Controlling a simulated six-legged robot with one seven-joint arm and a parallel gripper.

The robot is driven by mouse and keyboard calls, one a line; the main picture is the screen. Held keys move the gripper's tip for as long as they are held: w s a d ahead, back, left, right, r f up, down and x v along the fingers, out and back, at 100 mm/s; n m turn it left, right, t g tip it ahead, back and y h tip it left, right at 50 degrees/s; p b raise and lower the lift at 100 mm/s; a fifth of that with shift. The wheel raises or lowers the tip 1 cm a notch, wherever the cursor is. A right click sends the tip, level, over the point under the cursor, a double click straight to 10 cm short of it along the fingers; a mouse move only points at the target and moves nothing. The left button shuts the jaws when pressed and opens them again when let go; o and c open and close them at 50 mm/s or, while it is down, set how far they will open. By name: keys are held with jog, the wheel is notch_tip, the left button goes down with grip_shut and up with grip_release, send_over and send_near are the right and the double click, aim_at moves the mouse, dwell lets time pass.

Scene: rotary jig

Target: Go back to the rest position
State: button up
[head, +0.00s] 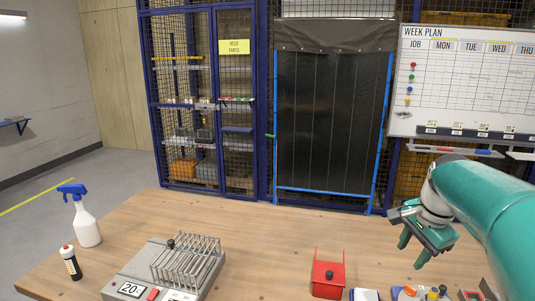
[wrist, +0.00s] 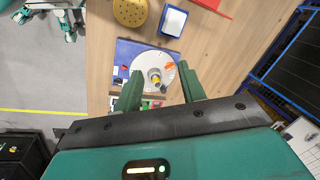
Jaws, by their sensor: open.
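My gripper (head: 413,250) is at the right in the head view, raised above the wooden table. Its two green fingers stand apart with nothing between them. In the wrist view my gripper (wrist: 160,88) is open, and its fingers frame the rotary jig below. The jig has a blue base (wrist: 124,52) and a round grey disc (wrist: 143,62) with small yellow and dark parts at its centre. Small red, green and white pieces lie at its near edge, partly hidden by the fingers. In the head view the jig is mostly cut off at the bottom edge.
A red holder with a black knob (head: 328,278) stands front centre. A yellow perforated disc (wrist: 130,12) and white-blue block (wrist: 172,21) lie beyond the jig. The middle table is clear.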

jog(key=s+a+f+n+t, duration=0.1)
jog(key=s+a+f+n, duration=0.1)
jog(key=s+a+n, duration=0.5)
jog(key=s+a+f+n+t, duration=0.2)
jog(key=s+a+n, duration=0.5)
jog(key=s+a, duration=0.2)
jog(key=shift+s+a+f+n, duration=0.15)
jog(key=shift+s+a+n, duration=0.2)
jog(key=shift+s, duration=0.55)
